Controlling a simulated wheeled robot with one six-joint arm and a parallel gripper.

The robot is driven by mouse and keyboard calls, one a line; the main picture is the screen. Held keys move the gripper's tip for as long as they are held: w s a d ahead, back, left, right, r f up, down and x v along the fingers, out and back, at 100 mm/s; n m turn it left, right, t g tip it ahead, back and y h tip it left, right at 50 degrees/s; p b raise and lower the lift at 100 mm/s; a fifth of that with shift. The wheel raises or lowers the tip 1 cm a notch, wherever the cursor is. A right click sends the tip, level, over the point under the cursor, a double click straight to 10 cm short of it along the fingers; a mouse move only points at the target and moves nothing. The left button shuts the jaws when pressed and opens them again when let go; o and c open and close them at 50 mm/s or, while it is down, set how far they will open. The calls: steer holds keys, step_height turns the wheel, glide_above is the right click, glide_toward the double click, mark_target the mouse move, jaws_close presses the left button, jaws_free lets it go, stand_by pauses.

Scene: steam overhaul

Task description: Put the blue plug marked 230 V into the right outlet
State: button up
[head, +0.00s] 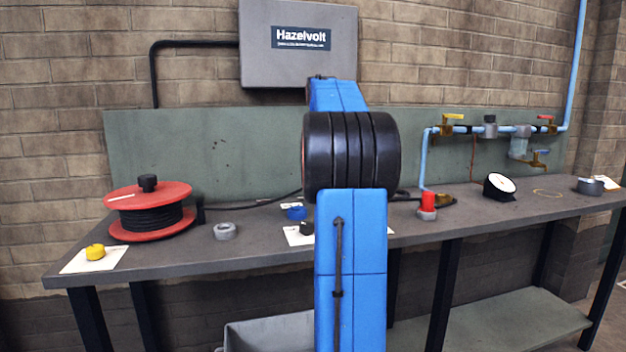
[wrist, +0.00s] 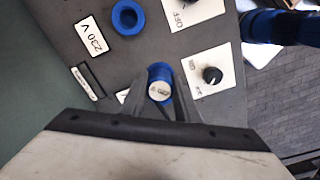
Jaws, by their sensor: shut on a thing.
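In the wrist view my gripper (wrist: 160,86) is shut on a blue plug (wrist: 159,73) with a pale, marked end face; the marking is too small to read. A blue ring-shaped outlet (wrist: 128,17) lies above and left of the plug, apart from it, with a dark opening. A label reading 230 V (wrist: 90,38) is beside this outlet. In the head view a blue ring (head: 296,213) shows on the bench just left of my arm, which hides my gripper and the held plug. What lies directly under the plug is hidden.
White plates with black knobs (wrist: 211,75) are right of the plug. On the bench (head: 270,248) stand a red cable reel (head: 150,222), a yellow knob (head: 95,252), a grey ring (head: 225,231), a red piece (head: 428,201) and a dial gauge (head: 499,186). Pipes with valves run along the back right.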

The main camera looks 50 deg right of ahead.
steer(key=s+d, duration=0.2)
steer(key=d, duration=0.4)
steer(key=shift+s, duration=0.2)
steer(key=d, duration=0.1)
steer(key=s+d, duration=0.1)
steer(key=d, duration=0.2)
steer(key=shift+s+d, duration=0.2)
steer(key=shift+s, duration=0.2)
steer(key=shift+f, duration=2.9)
stand_by(0.4)
steer(key=o, duration=1.2)
